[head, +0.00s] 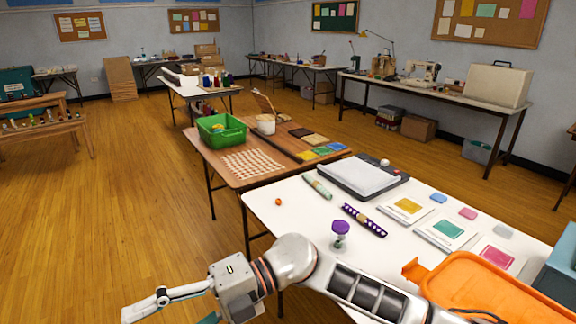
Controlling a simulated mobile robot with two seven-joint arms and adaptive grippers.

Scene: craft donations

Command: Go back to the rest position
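My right arm comes in from the lower right and reaches left across the front of the white table (290,205). My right gripper (168,314) is at the lower left, out past the table's left edge and over the wooden floor. Its fingers are spread apart, and nothing shows between them. The lower finger is partly cut off by the picture's bottom edge. My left gripper is not in view.
Floor at left is clear.

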